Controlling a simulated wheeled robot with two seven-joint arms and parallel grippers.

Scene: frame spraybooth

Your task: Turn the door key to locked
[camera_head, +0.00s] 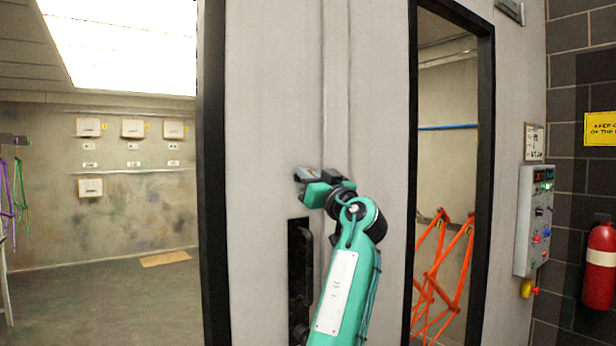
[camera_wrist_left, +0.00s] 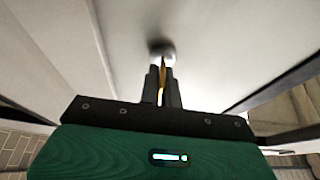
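The grey door (camera_head: 265,90) stands in front of me with a dark recessed handle (camera_head: 299,270). A round silver lock (camera_wrist_left: 162,48) is on the door face in the left wrist view. A thin brass-coloured key (camera_wrist_left: 162,72) lies between the fingers of my left gripper (camera_wrist_left: 163,88) and points at the lock. The fingers are close together on both sides of the key. My right gripper is not in view.
A control box (camera_head: 534,220) is on the wall at the right, with a red fire extinguisher (camera_head: 600,262) beside it. Orange frames (camera_head: 440,265) show through the right window. An open room with bare floor (camera_head: 110,300) is at the left.

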